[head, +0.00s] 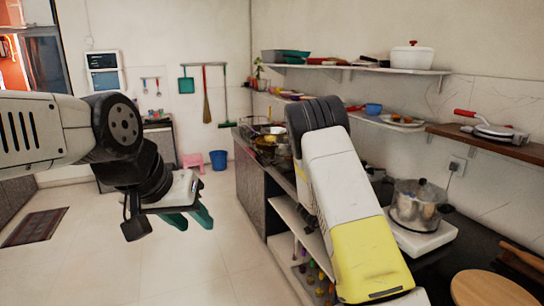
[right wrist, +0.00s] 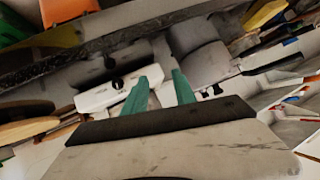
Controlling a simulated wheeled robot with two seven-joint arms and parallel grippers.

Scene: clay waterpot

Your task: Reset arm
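My left gripper (head: 190,218) hangs over open floor left of the counter in the head view. Its two green fingers show a gap and hold nothing I can see. My right arm (head: 345,200) crosses the middle of the head view in front of the counter, and its gripper is hidden there. In the right wrist view my right gripper (right wrist: 160,77) has its two green fingers apart with nothing held between them. No clay waterpot can be made out in either view.
A dark counter (head: 465,240) runs along the right, with a white stove (head: 424,238), a lidded metal pot (head: 417,204) and a round wooden board (head: 492,290). Shelves hang above. A blue bucket (head: 218,160) and pink stool (head: 192,160) stand at the back.

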